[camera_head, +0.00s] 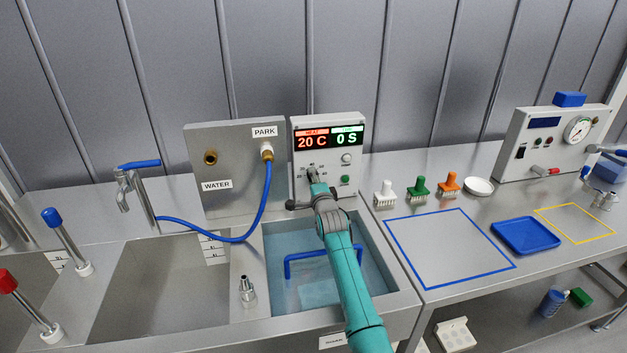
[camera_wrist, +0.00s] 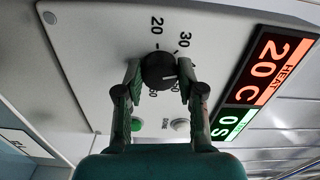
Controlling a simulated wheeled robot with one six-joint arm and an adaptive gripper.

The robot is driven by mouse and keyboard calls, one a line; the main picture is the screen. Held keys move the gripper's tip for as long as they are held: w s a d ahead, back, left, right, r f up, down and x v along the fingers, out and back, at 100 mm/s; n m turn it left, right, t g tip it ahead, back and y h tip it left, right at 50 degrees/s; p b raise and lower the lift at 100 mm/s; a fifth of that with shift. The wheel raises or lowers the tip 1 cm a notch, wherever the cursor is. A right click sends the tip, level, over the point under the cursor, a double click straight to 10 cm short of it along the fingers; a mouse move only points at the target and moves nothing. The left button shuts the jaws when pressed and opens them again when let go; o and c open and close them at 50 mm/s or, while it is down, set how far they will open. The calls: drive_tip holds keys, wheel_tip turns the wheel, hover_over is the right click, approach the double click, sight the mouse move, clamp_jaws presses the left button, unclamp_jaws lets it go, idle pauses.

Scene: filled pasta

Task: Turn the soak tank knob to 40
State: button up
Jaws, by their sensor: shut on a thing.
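The soak tank control panel (camera_head: 328,150) stands at the back of the tank. Its display (camera_head: 328,138) reads 20 C under HEAT and 0 S beside it. The black knob (camera_wrist: 158,70) sits below the display, on a numbered dial. My gripper (camera_head: 316,188) is shut on the knob, one finger on each side. In the wrist view, 20 and 30 show clearly beside the knob. A pale mark on its face points right, between the 30 and the lower numbers. The 40 is hidden there by a finger. In the head view my gripper covers most of the knob.
A green button (camera_head: 346,180) and a pale button (camera_head: 346,158) sit right of the knob. The water-filled tank (camera_head: 378,285), with a blue-handled basket (camera_head: 322,254), lies below my arm. The blue hose (camera_head: 266,190) runs at left. Several brushes stand at right.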

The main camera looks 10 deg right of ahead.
drive_tip(key=shift+m, duration=1.6)
drive_tip(key=shift+d, duration=0.1)
drive_tip(key=o, duration=1.1)
drive_tip(key=shift+o, duration=0.2)
drive_tip(key=s, duration=1.2)
